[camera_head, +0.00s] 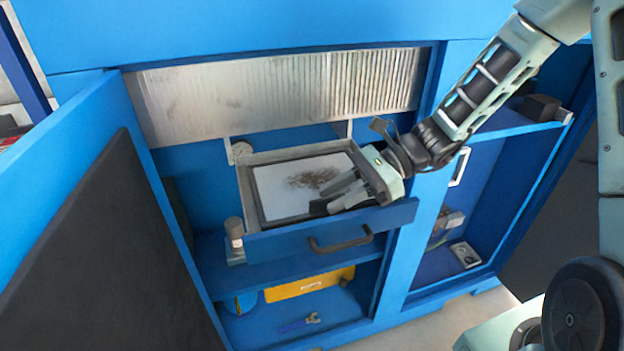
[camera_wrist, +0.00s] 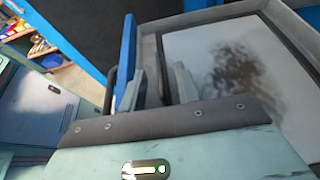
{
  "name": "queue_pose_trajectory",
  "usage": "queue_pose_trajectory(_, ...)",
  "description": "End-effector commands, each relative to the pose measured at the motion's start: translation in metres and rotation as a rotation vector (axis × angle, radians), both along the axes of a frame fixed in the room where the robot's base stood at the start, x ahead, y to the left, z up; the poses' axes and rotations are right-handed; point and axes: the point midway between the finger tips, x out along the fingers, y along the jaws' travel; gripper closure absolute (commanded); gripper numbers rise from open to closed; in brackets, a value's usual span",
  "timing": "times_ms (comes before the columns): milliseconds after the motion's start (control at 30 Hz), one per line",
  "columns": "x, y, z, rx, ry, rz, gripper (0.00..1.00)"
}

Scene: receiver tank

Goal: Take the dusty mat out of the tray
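The dusty mat (camera_head: 283,203) is a pale sheet with a brown-grey smudge. It lies flat in the grey-rimmed tray (camera_head: 247,203), which is pulled out of the blue cabinet behind a blue front with a dark handle. My gripper (camera_head: 332,196) is over the tray's front right part, close to the mat's near edge. Whether the fingers touch the mat or tray cannot be told.
An open blue door (camera_head: 60,190) with a dark panel stands at the left. A grey cylinder (camera_head: 235,232) stands at the tray's front left corner. Below are a yellow box (camera_head: 310,284) and a blue-handled tool (camera_head: 298,325). Open shelves are at the right.

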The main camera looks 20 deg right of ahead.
Motion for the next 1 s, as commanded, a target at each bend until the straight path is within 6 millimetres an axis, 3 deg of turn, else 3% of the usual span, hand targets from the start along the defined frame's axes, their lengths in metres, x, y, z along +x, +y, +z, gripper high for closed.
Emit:
queue_pose_trajectory(267, 0.0, 0.005, -0.003, 0.0, 0.001, -0.001, 0.68)
queue_pose_trajectory(300, 0.0, 0.005, -0.003, 0.0, 0.001, -0.001, 0.71)
queue_pose_trajectory(400, 0.0, 0.005, -0.003, 0.0, 0.0, -0.001, 0.99)
queue_pose_trajectory(433, 0.0, 0.005, -0.003, 0.0, 0.0, -0.001, 1.0)
queue_pose_trajectory(800, 0.0, 0.005, -0.001, 0.0, -0.001, -0.001, 1.0)
queue_pose_trajectory(1000, 0.001, 0.005, 0.011, -0.002, -0.005, 0.0, 1.0)
